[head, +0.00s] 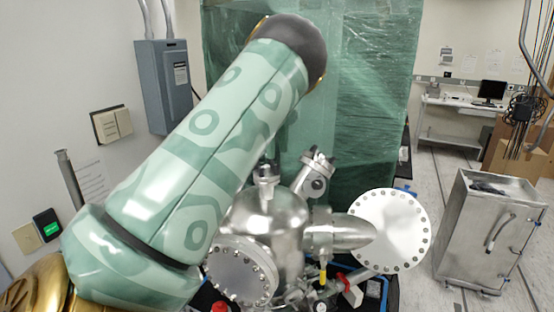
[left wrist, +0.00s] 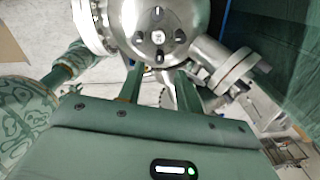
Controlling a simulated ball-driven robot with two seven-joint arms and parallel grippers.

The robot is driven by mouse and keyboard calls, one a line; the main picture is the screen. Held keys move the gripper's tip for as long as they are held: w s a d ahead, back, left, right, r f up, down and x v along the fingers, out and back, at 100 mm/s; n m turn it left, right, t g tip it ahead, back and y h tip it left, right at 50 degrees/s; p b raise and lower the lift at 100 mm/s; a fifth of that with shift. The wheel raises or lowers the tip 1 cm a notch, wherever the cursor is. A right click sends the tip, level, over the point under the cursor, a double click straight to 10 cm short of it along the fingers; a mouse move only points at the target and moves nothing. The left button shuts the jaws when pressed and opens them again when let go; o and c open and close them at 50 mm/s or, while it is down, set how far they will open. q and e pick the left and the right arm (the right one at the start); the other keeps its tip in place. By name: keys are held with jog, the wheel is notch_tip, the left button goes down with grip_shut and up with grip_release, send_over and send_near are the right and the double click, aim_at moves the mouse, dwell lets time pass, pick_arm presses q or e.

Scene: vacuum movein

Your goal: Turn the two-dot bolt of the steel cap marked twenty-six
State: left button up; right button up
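In the left wrist view a round steel cap (left wrist: 146,42) shows at the top, with a small pale mark (left wrist: 158,37) in its middle. The mark is too small to read. Several dark bolts ring it, one of them the near bolt (left wrist: 158,57); I cannot tell the dots on any bolt. My left gripper (left wrist: 160,68) points at the cap, its two green fingers apart with a gap between them, just short of the near bolt in the picture. I cannot tell whether they touch anything. In the head view my left arm hides much of this area. My right gripper is not seen.
The steel vacuum chamber (head: 262,222) stands in the middle, with a large bolted flange (head: 390,231) at right and another (head: 240,273) in front. A side port (left wrist: 238,70) flanks the left gripper. A steel cabinet (head: 487,231) stands right, with open floor between.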

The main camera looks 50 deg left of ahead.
aim_at(277, 164)
pick_arm(q)
jog(key=shift+f+p, duration=0.35)
jog(key=shift+f, duration=1.8)
grip_shut()
jog(key=shift+n, duration=0.3)
jog(key=shift+n+b, duration=0.8)
jog(key=shift+n, duration=0.1)
jog(key=n+b, duration=0.1)
jog(key=n, duration=0.1)
jog(key=shift+n, duration=0.3)
jog(key=n+b, duration=0.1)
jog(key=n, duration=0.4)
jog(key=shift+a+n+b, duration=0.1)
jog(key=shift+n+b, duration=0.2)
jog(key=shift+n, duration=0.1)
jog(key=shift+r, duration=0.1)
